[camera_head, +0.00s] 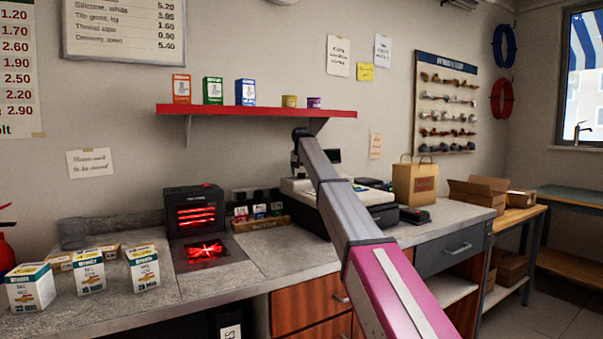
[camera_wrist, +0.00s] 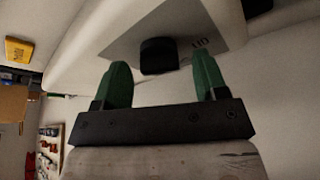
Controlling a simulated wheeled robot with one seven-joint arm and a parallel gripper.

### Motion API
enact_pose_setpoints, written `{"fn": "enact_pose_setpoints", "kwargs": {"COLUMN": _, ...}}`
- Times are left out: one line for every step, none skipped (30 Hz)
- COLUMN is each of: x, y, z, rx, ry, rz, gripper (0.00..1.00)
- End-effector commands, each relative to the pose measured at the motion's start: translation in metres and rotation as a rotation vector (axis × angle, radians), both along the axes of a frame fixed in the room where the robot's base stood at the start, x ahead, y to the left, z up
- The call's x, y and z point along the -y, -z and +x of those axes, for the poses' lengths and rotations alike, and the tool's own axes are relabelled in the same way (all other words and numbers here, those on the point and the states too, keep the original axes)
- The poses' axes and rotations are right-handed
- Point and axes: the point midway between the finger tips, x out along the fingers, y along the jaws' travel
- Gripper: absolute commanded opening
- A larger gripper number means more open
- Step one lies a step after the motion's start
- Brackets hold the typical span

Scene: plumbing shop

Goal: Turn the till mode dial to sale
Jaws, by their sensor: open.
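The till (camera_head: 292,187) stands on the counter behind my arm, pale with a dark front. In the wrist view the black round mode dial (camera_wrist: 158,55) sits on a grey plate (camera_wrist: 208,31) of the pale till housing. Small dark marks are printed beside the dial, too small to read. My gripper (camera_wrist: 160,68) has green fingers, open, one on each side of the dial. A gap shows between each finger and the dial; I cannot tell how far the tips reach along it. In the head view my arm hides the dial and much of the till.
A red shelf (camera_head: 250,111) with small boxes hangs above the counter. A black heater-like box (camera_head: 194,210) glows red left of the till. A paper bag (camera_head: 415,183) and a card terminal (camera_head: 413,215) stand to the right. White boxes (camera_head: 143,268) stand at the left front.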

Motion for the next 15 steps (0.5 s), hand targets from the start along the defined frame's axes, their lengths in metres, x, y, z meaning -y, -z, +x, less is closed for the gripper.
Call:
{"fn": "enact_pose_setpoints", "kwargs": {"x": 0.0000, "y": 0.0006, "z": 0.0002, "rx": 0.000, "ry": 0.000, "rz": 0.000, "gripper": 0.66}}
{"fn": "enact_pose_setpoints", "kwargs": {"x": 0.0000, "y": 0.0006, "z": 0.0002, "rx": 0.000, "ry": 0.000, "rz": 0.000, "gripper": 0.66}}
{"fn": "enact_pose_setpoints", "kwargs": {"x": 0.0000, "y": 0.0005, "z": 0.0001, "rx": 0.000, "ry": 0.000, "rz": 0.000, "gripper": 0.66}}
{"fn": "enact_pose_setpoints", "kwargs": {"x": 0.0000, "y": 0.0005, "z": 0.0001, "rx": 0.000, "ry": 0.000, "rz": 0.000, "gripper": 0.66}}
{"fn": "enact_pose_setpoints", "kwargs": {"x": 0.0000, "y": 0.0004, "z": 0.0001, "rx": 0.000, "ry": 0.000, "rz": 0.000, "gripper": 0.66}}
{"fn": "enact_pose_setpoints", "kwargs": {"x": 0.0000, "y": 0.0004, "z": 0.0001, "rx": 0.000, "ry": 0.000, "rz": 0.000, "gripper": 0.63}}
{"fn": "enact_pose_setpoints", "kwargs": {"x": 0.0000, "y": 0.0004, "z": 0.0001, "rx": 0.000, "ry": 0.000, "rz": 0.000, "gripper": 0.53}}
{"fn": "enact_pose_setpoints", "kwargs": {"x": 0.0000, "y": 0.0004, "z": 0.0001, "rx": 0.000, "ry": 0.000, "rz": 0.000, "gripper": 0.43}}
{"fn": "enact_pose_setpoints", "kwargs": {"x": 0.0000, "y": 0.0004, "z": 0.0001, "rx": 0.000, "ry": 0.000, "rz": 0.000, "gripper": 0.30}}
{"fn": "enact_pose_setpoints", "kwargs": {"x": -0.0001, "y": 0.0004, "z": 0.0000, "rx": 0.000, "ry": 0.000, "rz": 0.000, "gripper": 0.20}}
{"fn": "enact_pose_setpoints", "kwargs": {"x": 0.0000, "y": 0.0004, "z": -0.0001, "rx": 0.000, "ry": 0.000, "rz": 0.000, "gripper": 0.16}}
{"fn": "enact_pose_setpoints", "kwargs": {"x": 0.0000, "y": 0.0004, "z": -0.0001, "rx": 0.000, "ry": 0.000, "rz": 0.000, "gripper": 0.16}}
{"fn": "enact_pose_setpoints", "kwargs": {"x": 0.0000, "y": 0.0004, "z": -0.0001, "rx": 0.000, "ry": 0.000, "rz": 0.000, "gripper": 0.17}}
{"fn": "enact_pose_setpoints", "kwargs": {"x": 0.0000, "y": 0.0004, "z": -0.0001, "rx": 0.000, "ry": 0.000, "rz": 0.000, "gripper": 0.17}}
{"fn": "enact_pose_setpoints", "kwargs": {"x": 0.0000, "y": 0.0004, "z": -0.0001, "rx": 0.000, "ry": 0.001, "rz": -0.001, "gripper": 0.17}}
